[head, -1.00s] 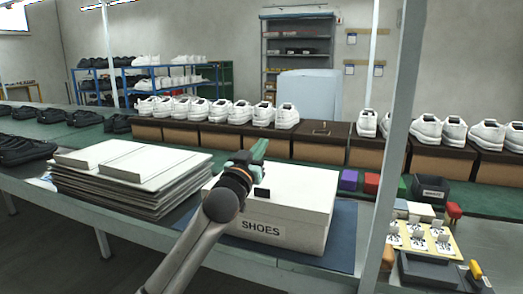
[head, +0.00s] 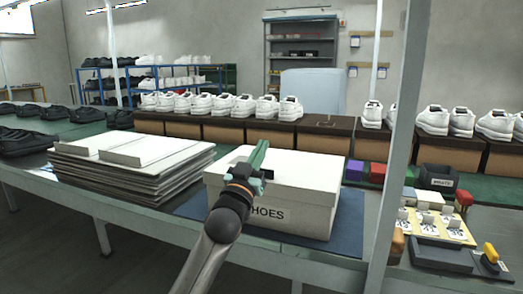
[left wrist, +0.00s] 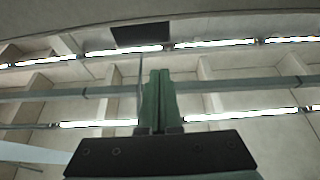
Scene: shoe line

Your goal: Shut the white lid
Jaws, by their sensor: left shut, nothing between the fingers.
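The white shoe box (head: 310,212) stands on a blue mat (head: 347,225) on the table, its front marked SHOES. Its white lid (head: 312,168) looks flat on top, its rim meeting the box walls at the front; the back edge is hard to judge. My left gripper (head: 261,150) is in front of the box's left part and hides part of the lid and the label. Its green fingers are together, empty and pointing up. In the left wrist view the shut fingers (left wrist: 160,80) show against the ceiling. My right gripper is not in view.
A stack of white flat sheets (head: 130,170) lies left of the box. A grey post (head: 392,150) stands to its right, by small coloured blocks (head: 365,171) and a parts tray (head: 440,255). White shoes on brown boxes (head: 215,130) line the back.

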